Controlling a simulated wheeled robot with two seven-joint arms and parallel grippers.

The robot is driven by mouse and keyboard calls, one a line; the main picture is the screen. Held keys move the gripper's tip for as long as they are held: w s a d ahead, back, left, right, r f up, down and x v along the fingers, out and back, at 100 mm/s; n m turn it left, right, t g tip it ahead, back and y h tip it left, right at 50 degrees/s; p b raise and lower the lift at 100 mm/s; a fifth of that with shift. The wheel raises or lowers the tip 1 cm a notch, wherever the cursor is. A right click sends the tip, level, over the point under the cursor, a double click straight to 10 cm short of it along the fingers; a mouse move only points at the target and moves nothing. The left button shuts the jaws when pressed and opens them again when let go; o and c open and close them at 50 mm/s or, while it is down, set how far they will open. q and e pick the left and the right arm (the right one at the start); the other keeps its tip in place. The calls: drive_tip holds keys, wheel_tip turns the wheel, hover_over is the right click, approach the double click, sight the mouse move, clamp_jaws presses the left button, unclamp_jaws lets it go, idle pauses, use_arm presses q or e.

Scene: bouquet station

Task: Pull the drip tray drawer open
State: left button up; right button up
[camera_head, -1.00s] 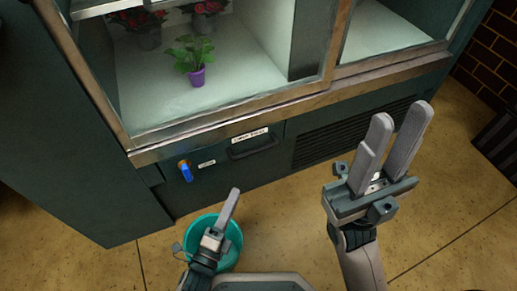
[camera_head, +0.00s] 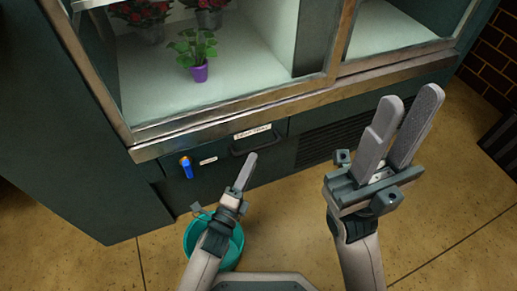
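The drip tray drawer (camera_head: 222,170) is a dark panel low on the flower cooler's front, with a white label (camera_head: 252,131) above a dark bar handle (camera_head: 254,143). It looks shut, flush with the cooler front. My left gripper (camera_head: 248,165) is just below the handle in the picture, seen edge-on, so its finger gap is hidden. I cannot tell whether it touches the handle. My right gripper (camera_head: 410,120) is raised at the right in front of the vent, its two fingers slightly apart with nothing between them.
A blue valve handle (camera_head: 186,168) sticks out left of the drawer. A teal bucket (camera_head: 190,240) stands on the floor, partly behind my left arm. A vent grille (camera_head: 320,145) lies right of the drawer. A purple potted plant (camera_head: 199,72) stands inside the cooler.

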sight(258, 146)
use_arm(q)
drive_tip(key=b+x, duration=0.1)
drive_tip(key=x, duration=0.5)
drive_tip(key=shift+w+d, duration=0.2)
drive_tip(key=shift+w, duration=0.15)
clamp_jaws()
